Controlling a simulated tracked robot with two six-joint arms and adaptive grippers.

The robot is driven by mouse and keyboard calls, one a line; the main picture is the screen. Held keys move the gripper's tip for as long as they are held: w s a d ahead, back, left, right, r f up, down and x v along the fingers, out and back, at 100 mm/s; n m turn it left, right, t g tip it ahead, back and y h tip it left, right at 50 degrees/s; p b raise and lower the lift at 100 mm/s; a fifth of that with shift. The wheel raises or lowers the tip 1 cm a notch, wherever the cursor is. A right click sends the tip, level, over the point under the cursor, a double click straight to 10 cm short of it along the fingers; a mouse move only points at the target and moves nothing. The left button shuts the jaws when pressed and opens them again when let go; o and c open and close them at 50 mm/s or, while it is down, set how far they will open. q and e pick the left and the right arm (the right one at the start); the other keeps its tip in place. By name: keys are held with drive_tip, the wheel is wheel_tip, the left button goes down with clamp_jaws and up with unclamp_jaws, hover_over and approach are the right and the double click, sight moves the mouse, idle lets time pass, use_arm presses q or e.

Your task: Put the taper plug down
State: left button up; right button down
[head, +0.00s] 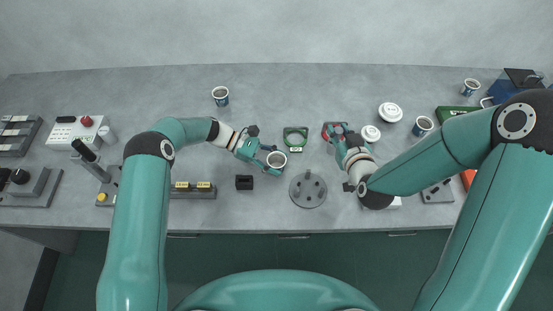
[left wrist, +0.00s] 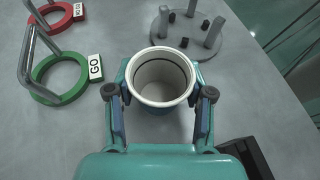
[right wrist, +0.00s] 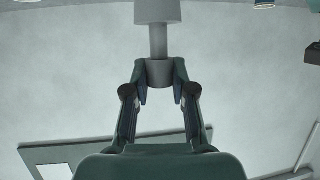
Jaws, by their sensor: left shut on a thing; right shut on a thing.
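The taper plug (right wrist: 158,38) is a grey stepped piece with a wide head, a thin stem and a collar. My right gripper (right wrist: 159,92) is shut on its collar end in the right wrist view. In the head view my right gripper (head: 338,130) is right of centre, by the red ring gauge (head: 326,134); I cannot make out the plug there. My left gripper (head: 268,157) is shut on a white-rimmed blue cup (head: 278,159). In the left wrist view the cup (left wrist: 160,78) stands empty between the fingers (left wrist: 160,92).
A green GO ring gauge (head: 295,139) stands behind the cup. A round grey pegged base (head: 308,190) lies in front, right of the cup. A black block (head: 244,182) is to the left.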

sight(278, 153)
drive_tip(key=a+r+n+g+y, duration=0.25)
drive_tip(key=a+n+y, duration=0.35)
drive_tip(key=a, duration=0.9)
drive_tip(key=shift+y, duration=0.4)
drive_tip(key=shift+s+a+f, duration=0.1)
drive_tip(key=shift+a+f, duration=0.05)
drive_tip(key=shift+f, duration=1.65)
drive_tip(key=shift+s+a+f, duration=0.1)
drive_tip(key=shift+s+f, duration=0.05)
drive_tip(key=shift+f, duration=1.6)
drive_tip(key=shift+s+a+f, duration=0.1)
drive_tip(key=shift+a+f, duration=0.05)
drive_tip(key=shift+f, duration=1.65)
drive_tip(key=shift+f, duration=0.1)
drive_tip(key=c, duration=1)
unclamp_jaws()
drive_tip(key=shift+o, duration=0.2)
drive_tip(key=v, duration=0.7)
drive_tip(key=shift+s+r, duration=0.2)
